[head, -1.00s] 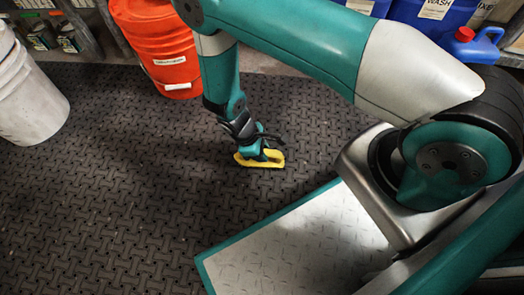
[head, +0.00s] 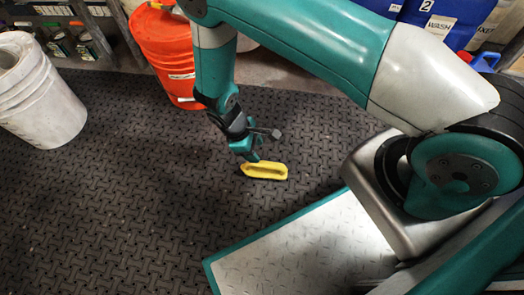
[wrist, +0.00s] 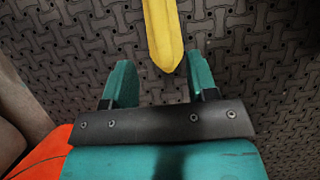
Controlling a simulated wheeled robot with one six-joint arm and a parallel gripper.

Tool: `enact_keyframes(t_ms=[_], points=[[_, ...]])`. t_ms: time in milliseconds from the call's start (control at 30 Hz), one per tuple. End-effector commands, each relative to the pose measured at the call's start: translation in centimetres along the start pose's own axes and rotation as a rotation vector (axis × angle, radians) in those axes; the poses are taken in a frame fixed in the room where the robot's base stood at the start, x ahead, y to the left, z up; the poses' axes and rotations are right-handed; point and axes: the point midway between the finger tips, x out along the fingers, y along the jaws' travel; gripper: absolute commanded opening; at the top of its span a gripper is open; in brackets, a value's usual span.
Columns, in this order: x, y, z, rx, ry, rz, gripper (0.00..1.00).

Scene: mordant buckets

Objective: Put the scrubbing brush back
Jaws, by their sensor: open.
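The yellow scrubbing brush (head: 268,171) lies on the dark mat in the head view, between the orange bucket and my base. Its bristles are not visible. My gripper (head: 250,154) points down just at the left end of the brush. In the wrist view my gripper (wrist: 160,76) is open with its two teal fingers apart. The tip of the brush (wrist: 162,32) shows ahead, in line with the gap between the fingers, with nothing gripped.
An orange bucket (head: 160,50) stands behind my gripper, and a white bucket (head: 40,100) stands at the left. Blue containers (head: 440,22) stand at the back right. Shelving with small jars (head: 60,40) is at the back left. The mat (head: 110,210) is clear at the front left.

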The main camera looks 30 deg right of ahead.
Motion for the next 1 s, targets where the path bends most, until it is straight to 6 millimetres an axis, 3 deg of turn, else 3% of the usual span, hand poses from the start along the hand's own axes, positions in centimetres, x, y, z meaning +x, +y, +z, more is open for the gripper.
enact_keyframes(t_ms=[33, 267, 367, 467, 600, 700, 900, 1000], points=[[-1.2, 0.0, 0.1, 0.000, 0.002, 0.001, 0.53], [-4.1, 0.2, 0.0, 0.015, 0.024, -0.010, 0.53], [-8.1, 0.3, 0.2, 0.052, 0.079, -0.040, 0.53], [-14.1, 0.2, 1.4, 0.103, 0.159, -0.086, 0.53], [-22.2, -0.8, 4.8, 0.169, 0.277, -0.157, 0.53], [-27.2, -2.1, 8.0, 0.205, 0.358, -0.203, 0.53], [-34.4, -6.2, 15.2, 0.251, 0.508, -0.276, 0.53], [-36.3, -8.5, 18.5, 0.261, 0.568, -0.300, 0.53]])
